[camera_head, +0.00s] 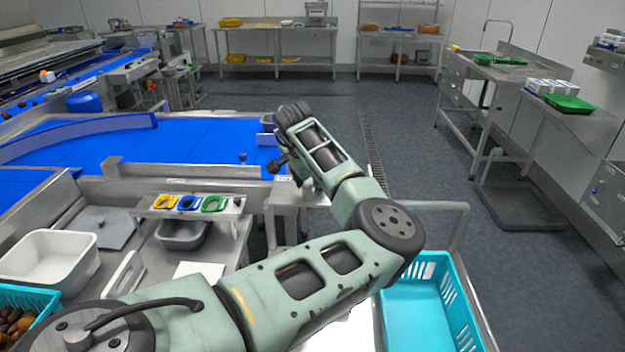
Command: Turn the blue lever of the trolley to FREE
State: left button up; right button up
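My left arm reaches in from the bottom left, bends at the elbow and folds back toward the conveyor end. My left gripper (279,158) is a small dark shape beyond the wrist, partly hidden by it; its finger opening cannot be made out. A metal frame with a rail (462,228), apparently the trolley, stands at the lower right behind my forearm and carries a turquoise crate (448,300). I cannot make out a blue lever on it; my arm covers part of this area. My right gripper is not in view.
A blue conveyor (205,140) and a steel bench with yellow, blue and green rings (214,203) lie at the left. A white tub (48,262) stands there. Steel tables with a green tray (570,103) line the right. The middle floor is clear.

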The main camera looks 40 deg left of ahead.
pick_arm(q)
jog(key=shift+d, duration=0.15)
jog(key=shift+w, duration=0.1)
jog(key=c, duration=0.5)
grip_shut()
jog(key=shift+f, duration=0.1)
pick_arm(e)
jog(key=shift+a, duration=0.3)
jog(key=shift+r, duration=0.2)
